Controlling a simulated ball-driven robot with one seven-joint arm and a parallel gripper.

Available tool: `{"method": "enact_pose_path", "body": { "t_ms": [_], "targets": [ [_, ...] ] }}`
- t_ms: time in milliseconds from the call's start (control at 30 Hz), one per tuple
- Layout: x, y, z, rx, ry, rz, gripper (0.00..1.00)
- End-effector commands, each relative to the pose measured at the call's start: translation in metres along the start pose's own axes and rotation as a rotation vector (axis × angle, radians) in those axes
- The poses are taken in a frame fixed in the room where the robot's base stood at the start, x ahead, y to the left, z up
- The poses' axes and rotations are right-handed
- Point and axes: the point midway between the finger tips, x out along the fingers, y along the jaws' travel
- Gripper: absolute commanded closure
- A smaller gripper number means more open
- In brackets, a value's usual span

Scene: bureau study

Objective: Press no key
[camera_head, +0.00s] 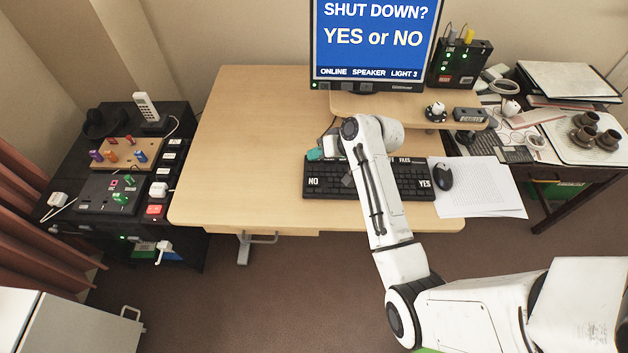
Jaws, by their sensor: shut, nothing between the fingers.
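The black keyboard (397,193) lies on the wooden desk below the monitor. Its NO key (313,182) is at the left end and its YES key (424,183) at the right end. Both labels are readable. My gripper (318,151) is shut and empty, with a teal part showing just behind the keyboard's back left edge, above and a little right of the NO key in the picture. I cannot tell its height, and it does not cover the NO label. My forearm hides the keyboard's middle. The monitor (374,55) reads "SHUT DOWN? YES or NO".
A mouse (442,177) and white papers (480,188) lie right of the keyboard. A raised shelf (390,108) stands behind it, with a dark box (459,64) at its right. The desk's left half (240,150) is clear. A black cabinet (97,210) with switches stands left.

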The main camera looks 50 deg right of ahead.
Motion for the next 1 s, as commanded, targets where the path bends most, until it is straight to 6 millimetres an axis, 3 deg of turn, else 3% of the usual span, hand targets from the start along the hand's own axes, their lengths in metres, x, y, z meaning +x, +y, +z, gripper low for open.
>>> {"method": "enact_pose_path", "body": {
  "t_ms": [633,1000],
  "targets": [
    [0.046,0.034,0.034,-0.001,-0.001,0.0,1.0],
    [0.061,0.044,0.045,-0.001,-0.001,0.0,1.0]
  ]
}}
